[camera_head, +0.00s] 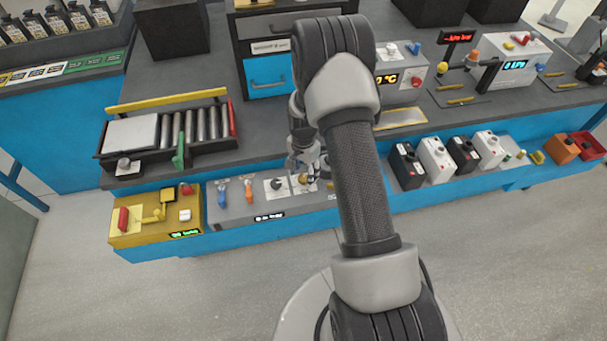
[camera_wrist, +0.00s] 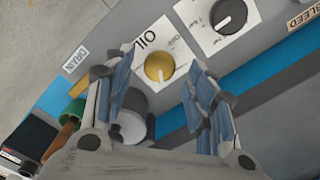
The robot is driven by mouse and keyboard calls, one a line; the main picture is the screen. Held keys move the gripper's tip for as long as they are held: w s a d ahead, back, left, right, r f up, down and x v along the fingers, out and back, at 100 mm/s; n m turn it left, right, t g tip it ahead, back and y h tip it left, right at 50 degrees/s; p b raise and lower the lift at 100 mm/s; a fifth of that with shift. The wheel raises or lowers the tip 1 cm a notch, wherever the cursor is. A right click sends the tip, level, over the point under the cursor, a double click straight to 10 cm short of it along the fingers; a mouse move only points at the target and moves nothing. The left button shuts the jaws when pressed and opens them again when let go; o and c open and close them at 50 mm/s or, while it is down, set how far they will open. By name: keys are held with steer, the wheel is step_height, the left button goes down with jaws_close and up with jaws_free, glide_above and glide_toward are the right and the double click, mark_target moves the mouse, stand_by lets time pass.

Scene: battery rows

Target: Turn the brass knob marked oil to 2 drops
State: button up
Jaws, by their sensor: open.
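The brass knob (camera_wrist: 159,66) sits on a white plate lettered OIL (camera_wrist: 146,40), tilted in the wrist view. A pale pointer line shows on the lower part of its face; the scale marks are too small to read. My gripper (camera_wrist: 165,75) is open, with blue-padded fingers on either side of the knob in that view. Nothing is held, and I cannot tell how far the fingertips are from the knob. In the head view my gripper (camera_head: 306,170) is over the grey panel, and the brass knob (camera_head: 302,178) is partly hidden beside it.
A black knob (camera_wrist: 228,16) on its own white plate is close beside the brass one. A DRAIN label (camera_wrist: 75,61) and a green part (camera_wrist: 75,112) lie to the left. Blue (camera_head: 221,194) and orange (camera_head: 249,190) levers stand left on the panel.

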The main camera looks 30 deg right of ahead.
step_height(320, 180, up, 10)
steer(key=shift+r, duration=0.15)
stand_by(0.6)
step_height(320, 180, up, 12)
steer(key=f+n+t, duration=0.1)
steer(key=n, duration=0.2)
glide_above(303, 178)
steer(key=s+a, duration=0.2)
steer(key=a, duration=0.2)
steer(key=s+a+r+n+t, duration=0.1)
steer(key=s+a+r+n, duration=0.35)
steer(key=s+r, duration=0.4)
steer(key=s+a+r+n+t, duration=0.1)
steer(key=s+a+r+n, duration=0.2)
steer(key=s, duration=0.4)
steer(key=s+a+r+n+t, duration=0.1)
steer(key=s+a+r+n, duration=0.2)
steer(key=s, duration=0.5)
steer(key=shift+s+r+t, duration=0.3)
steer(key=shift+r, duration=0.15)
